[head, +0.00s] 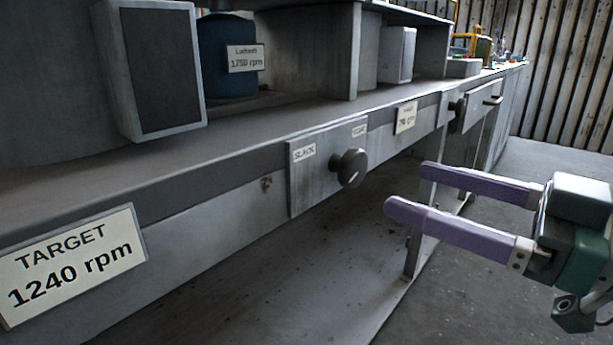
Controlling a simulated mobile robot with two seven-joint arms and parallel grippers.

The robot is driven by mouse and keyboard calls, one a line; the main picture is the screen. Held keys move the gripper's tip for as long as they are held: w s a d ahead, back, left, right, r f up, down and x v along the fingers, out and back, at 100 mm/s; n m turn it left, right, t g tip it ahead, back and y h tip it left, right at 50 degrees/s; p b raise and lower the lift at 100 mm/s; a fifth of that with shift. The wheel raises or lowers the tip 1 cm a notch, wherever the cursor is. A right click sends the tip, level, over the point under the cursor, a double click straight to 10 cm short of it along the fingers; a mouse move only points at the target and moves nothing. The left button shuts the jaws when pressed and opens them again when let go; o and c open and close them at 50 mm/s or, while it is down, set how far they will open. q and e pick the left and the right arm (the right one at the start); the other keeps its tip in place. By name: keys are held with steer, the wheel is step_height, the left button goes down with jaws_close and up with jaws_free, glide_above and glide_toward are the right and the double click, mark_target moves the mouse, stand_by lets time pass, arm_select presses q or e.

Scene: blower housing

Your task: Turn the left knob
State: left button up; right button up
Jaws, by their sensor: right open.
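A round dark knob (350,168) with a pale pointer mark sticks out from a grey metal plate (312,185) on the bench's front. The plate carries a "SLACK" label at its upper left and another small label, too small to read surely, at its upper right. A second dark knob (455,107) sits farther along the bench front, to the right. My right gripper (405,187) has two purple fingers, spread apart and empty. They point left toward the nearer knob, with a gap between them and it. My left gripper is not in view.
A sign reading "TARGET 1240 rpm" (72,262) is fixed to the bench front at lower left. A smaller sign (405,117) hangs between the knobs. The bench edge (230,142) runs across the view. A bench leg (415,245) stands behind my right fingers. Open floor lies at right.

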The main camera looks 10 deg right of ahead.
mark_target(359, 169)
steer(key=b+x, duration=0.1)
steer(key=x, duration=0.6)
steer(key=shift+w+a, duration=0.15)
steer(key=shift+w, duration=0.15)
steer(key=shift+c, duration=0.2)
jaws_close()
steer(key=shift+n, duration=0.4)
